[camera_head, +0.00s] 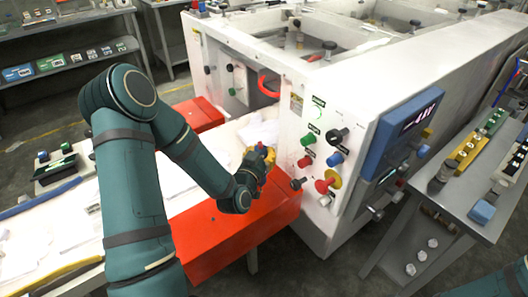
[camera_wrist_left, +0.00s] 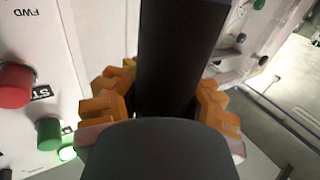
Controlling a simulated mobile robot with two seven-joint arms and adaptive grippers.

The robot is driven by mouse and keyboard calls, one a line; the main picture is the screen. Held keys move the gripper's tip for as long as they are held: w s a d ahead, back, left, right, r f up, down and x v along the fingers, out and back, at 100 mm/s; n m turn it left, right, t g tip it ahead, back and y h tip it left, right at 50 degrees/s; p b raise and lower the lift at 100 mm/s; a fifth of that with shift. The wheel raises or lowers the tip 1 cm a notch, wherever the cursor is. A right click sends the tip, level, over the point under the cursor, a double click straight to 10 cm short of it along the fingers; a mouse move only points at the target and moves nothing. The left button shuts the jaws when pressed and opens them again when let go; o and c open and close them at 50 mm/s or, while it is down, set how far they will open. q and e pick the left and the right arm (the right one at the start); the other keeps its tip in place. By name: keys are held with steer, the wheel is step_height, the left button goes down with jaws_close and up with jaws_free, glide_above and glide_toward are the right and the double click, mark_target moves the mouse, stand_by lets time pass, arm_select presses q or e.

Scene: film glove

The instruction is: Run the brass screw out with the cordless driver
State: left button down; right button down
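My left gripper (camera_head: 264,160) is beside the white machine's control face, above the front end of the red-orange rail. It also shows in the left wrist view (camera_wrist_left: 167,100), where stepped orange finger parts stand on both sides of a long black body (camera_wrist_left: 180,55). I cannot tell whether that body is the cordless driver, or whether the fingers press on it. A rounded dark grey part hides the lower middle of that view. I cannot make out the brass screw in either view. My right gripper is out of view; only part of my right arm shows at the lower right.
The white machine (camera_head: 350,90) carries several coloured knobs and a blue screen panel (camera_head: 405,130). The red-orange rail (camera_head: 235,235) runs below my left gripper. A grey bench (camera_head: 475,205) with small parts stands at the right. A shelf (camera_head: 75,65) is at the back left.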

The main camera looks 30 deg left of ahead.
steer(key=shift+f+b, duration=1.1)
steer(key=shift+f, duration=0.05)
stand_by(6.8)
